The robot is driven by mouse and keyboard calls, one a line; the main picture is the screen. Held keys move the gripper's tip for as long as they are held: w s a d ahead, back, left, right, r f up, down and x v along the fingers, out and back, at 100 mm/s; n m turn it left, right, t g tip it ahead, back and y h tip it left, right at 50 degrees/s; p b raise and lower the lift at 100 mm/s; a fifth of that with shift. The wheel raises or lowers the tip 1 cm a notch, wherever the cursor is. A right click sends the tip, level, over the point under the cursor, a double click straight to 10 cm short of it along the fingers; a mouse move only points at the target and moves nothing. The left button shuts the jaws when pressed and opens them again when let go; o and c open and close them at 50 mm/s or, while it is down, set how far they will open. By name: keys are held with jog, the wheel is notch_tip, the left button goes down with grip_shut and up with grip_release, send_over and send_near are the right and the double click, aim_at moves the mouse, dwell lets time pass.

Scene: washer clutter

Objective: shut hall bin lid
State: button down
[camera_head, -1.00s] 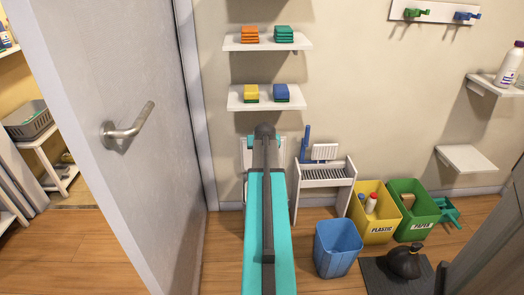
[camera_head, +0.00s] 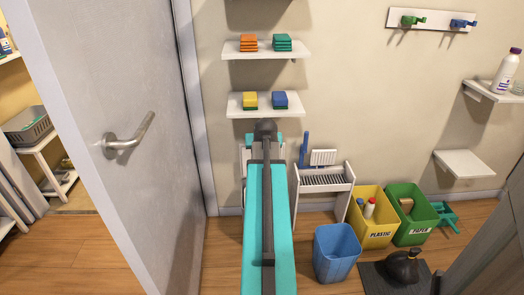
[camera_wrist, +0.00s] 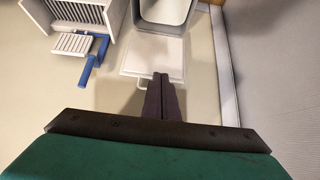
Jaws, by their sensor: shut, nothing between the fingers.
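The hall bin (camera_wrist: 168,14) is white and shows at the top of the wrist view with its mouth open. Its pale lid (camera_wrist: 150,57) stands raised from the bin's rim, against the wall side. My gripper (camera_wrist: 161,76) is shut and empty, with its fingertips over the lid's free edge in the picture. I cannot tell whether they touch it. In the head view my own arm hides most of the bin, and only a white strip of the lid (camera_head: 246,156) shows beside it.
A white rack (camera_head: 322,180) with a blue-handled brush stands right of the bin. A blue bin (camera_head: 335,252), a yellow plastic bin (camera_head: 372,217) and a green paper bin (camera_head: 412,215) stand further right. A grey door (camera_head: 130,100) is at left, and a shelf (camera_head: 266,104) hangs above.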

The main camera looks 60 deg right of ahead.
jog(key=shift+s, duration=0.1)
dwell(0.3)
jog(key=s+d+g+h, duration=0.2)
jog(key=s+d+g, duration=0.2)
jog(key=s+d, duration=0.25)
jog(key=w+d+n+g+h+b, duration=0.3)
jog(key=d+g+h+b, duration=0.2)
jog(key=d, duration=0.2)
jog(key=w+a+f+n+t+h+b, duration=0.1)
jog(key=w+a+f+n+b, duration=0.1)
jog(key=w, duration=0.5)
jog(key=w+a+f+n+t+h+b, duration=0.1)
jog(key=w+a+f+n+h+b, duration=0.1)
jog(key=w+f+b, duration=0.3)
jog(key=w+a+f+n+t+h+b, duration=0.1)
jog(key=w+a+f+n+h+b, duration=0.1)
jog(key=w, duration=0.8)
jog(key=a+f+b, duration=0.1)
jog(key=a, duration=0.1)
jog(key=shift+w+a+f+n, duration=0.2)
jog(key=shift+a+n, duration=0.1)
jog(key=shift+d, duration=0.15)
